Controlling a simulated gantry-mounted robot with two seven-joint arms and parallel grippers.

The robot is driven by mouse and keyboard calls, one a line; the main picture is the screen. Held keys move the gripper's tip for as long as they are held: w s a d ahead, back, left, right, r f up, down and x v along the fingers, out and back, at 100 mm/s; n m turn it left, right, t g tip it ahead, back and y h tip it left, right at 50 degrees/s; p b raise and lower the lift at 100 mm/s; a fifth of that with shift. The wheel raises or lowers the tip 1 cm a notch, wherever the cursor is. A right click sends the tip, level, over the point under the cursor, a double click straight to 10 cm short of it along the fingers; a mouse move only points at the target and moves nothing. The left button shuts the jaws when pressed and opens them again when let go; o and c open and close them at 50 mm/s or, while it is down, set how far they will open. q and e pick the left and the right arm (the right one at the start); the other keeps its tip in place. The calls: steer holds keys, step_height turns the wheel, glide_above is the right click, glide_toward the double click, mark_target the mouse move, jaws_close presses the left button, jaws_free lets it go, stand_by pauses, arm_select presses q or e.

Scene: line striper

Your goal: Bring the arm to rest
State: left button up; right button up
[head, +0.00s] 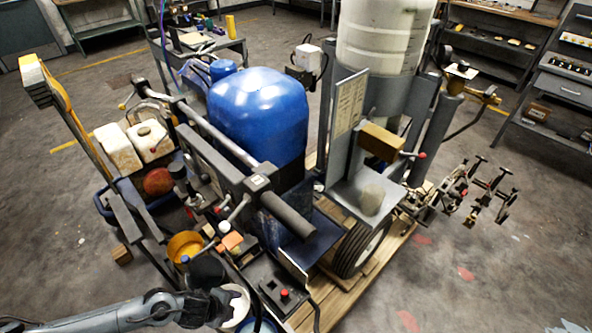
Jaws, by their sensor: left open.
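My left arm (110,316) comes in low from the bottom left corner. My left gripper (222,303) is dark, open and appears empty, close beside a pale round container (239,304) near the bottom of the picture. I cannot tell whether they touch. The line striper fills the middle, with a blue tank (260,112), a dark handlebar (285,214) and a wheel (362,246). The gripper is in front of and below the handlebar. My right gripper is not in view.
An orange cup (186,247) and a black box with a red button (284,294) are close to the left gripper. A yellow-topped post (45,82) stands left. A wooden pallet (385,263) lies under the striper. Floor is clear at lower right.

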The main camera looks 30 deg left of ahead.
arm_select(q)
steer(key=s+a+r+n+y, duration=0.25)
steer(key=r+n+y, duration=0.4)
steer(key=r, duration=1.05)
steer(key=s+d+f+n+g+h, duration=0.1)
steer(key=s+d+n+h, duration=0.2)
steer(key=d, duration=0.5)
steer(key=s+d+f+n+g+h, duration=0.1)
steer(key=d+f+n+h, duration=0.15)
steer(key=d+n, duration=0.35)
step_height(320, 180, up, 33)
steer(key=d+m+p, duration=0.1)
steer(key=p, duration=3.1)
steer(key=shift+w+d+h, duration=0.15)
steer(key=shift+w+h, duration=0.05)
steer(key=shift+h, duration=0.2)
steer(key=shift+m, duration=0.25)
